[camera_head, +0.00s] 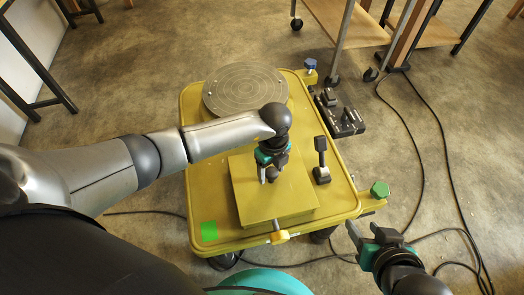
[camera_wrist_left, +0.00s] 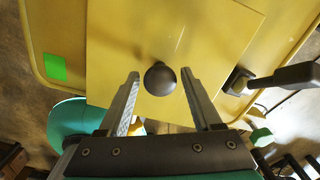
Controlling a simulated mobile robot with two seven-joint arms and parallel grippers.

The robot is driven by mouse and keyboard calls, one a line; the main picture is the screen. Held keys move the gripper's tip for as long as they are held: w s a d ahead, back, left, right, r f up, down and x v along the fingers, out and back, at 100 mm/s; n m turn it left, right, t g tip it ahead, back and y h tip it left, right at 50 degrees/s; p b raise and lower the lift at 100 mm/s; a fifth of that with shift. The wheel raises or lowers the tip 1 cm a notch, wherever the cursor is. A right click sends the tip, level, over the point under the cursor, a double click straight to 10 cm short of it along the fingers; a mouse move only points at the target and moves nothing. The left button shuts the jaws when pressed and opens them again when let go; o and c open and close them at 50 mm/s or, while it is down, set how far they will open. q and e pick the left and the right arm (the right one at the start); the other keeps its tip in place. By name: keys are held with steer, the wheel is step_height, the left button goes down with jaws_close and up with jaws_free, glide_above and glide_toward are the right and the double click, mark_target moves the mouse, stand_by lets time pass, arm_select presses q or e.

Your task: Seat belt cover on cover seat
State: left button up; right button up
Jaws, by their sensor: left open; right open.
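A yellow box-like cover (camera_head: 290,203) with a dark round knob lies on the yellow machine top (camera_head: 335,190). I take it for the belt cover; a separate cover seat cannot be made out. In the left wrist view the cover (camera_wrist_left: 215,50) shows its knob (camera_wrist_left: 160,78) between my left fingertips, with gaps on both sides. My left gripper (camera_head: 269,176) is open above the cover, pointing down; it also shows in the left wrist view (camera_wrist_left: 160,76). My right gripper (camera_head: 364,231) is open and empty beyond the machine's front right corner.
A round grey disc (camera_head: 245,90) sits at the back of the top. A black upright handle (camera_head: 321,160) stands right of the cover. A green patch (camera_head: 209,231) marks the front left. A green knob (camera_head: 380,189) juts out at right. Cables (camera_head: 420,140) lie on the floor.

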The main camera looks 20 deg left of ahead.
arm_select(q)
steer(key=shift+r+p, duration=1.3)
steer(key=shift+p, duration=0.1)
steer(key=shift+r, duration=0.15)
steer(key=o, duration=0.5)
steer(key=shift+o, duration=0.2)
